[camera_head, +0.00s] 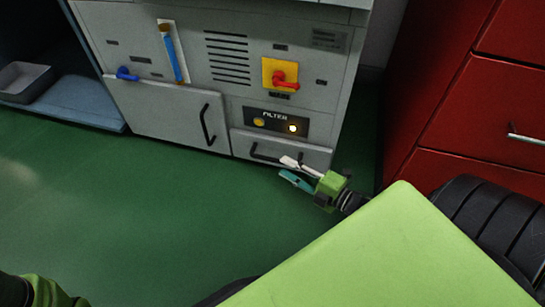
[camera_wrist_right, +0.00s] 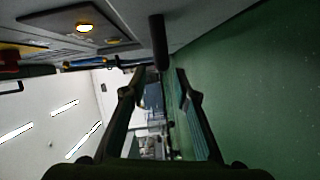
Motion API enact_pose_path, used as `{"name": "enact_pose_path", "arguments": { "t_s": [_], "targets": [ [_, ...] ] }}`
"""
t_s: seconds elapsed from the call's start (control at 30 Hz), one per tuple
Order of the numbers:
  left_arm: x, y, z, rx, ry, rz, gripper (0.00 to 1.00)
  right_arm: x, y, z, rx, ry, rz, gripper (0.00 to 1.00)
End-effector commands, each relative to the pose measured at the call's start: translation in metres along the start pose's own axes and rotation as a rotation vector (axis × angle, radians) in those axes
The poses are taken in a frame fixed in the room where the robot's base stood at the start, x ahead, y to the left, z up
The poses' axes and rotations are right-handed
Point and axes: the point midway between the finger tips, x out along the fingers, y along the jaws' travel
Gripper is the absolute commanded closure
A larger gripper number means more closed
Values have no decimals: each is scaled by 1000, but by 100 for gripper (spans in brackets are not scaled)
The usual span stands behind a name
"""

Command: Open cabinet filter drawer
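The grey cabinet's filter drawer (camera_head: 240,141) is the low front at the lower right, under a dark panel (camera_head: 275,122) with a partly legible label. It looks shut. Its black bar handle (camera_head: 265,155) shows left of my right gripper (camera_head: 292,171), whose upper fingertip overlaps the handle's right end. In the right wrist view the gripper (camera_wrist_right: 160,83) is open, with a dark bar that looks like the handle (camera_wrist_right: 158,42) lined up between the fingertips. Nothing is gripped; contact cannot be told. Part of my left arm shows at the lower left, but its gripper does not.
Left of the drawer is a larger door (camera_head: 165,112) with a black handle. Above are a red knob on a yellow plate (camera_head: 268,78) and a blue lever (camera_head: 127,74). A red drawer unit (camera_head: 440,120) stands right. Green floor (camera_head: 130,205) is clear in front.

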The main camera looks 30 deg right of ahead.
Motion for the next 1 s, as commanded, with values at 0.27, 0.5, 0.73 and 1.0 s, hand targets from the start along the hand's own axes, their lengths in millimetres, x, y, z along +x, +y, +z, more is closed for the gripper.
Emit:
{"name": "enact_pose_path", "arguments": {
  "t_s": [0.27,0.5,0.73,1.0],
  "targets": [
    [-31,6,-10,0,-2,0,60,50,-3,0,-2,2,1,72],
    [-36,7,-12,0,-2,0,60,63,-1,0,-1,0,0,72],
    [-35,7,-12,0,-1,1,60,63,0,0,0,0,-1,72],
    [-35,7,-12,0,-2,1,60,63,0,0,0,0,-1,100]
  ]
}}
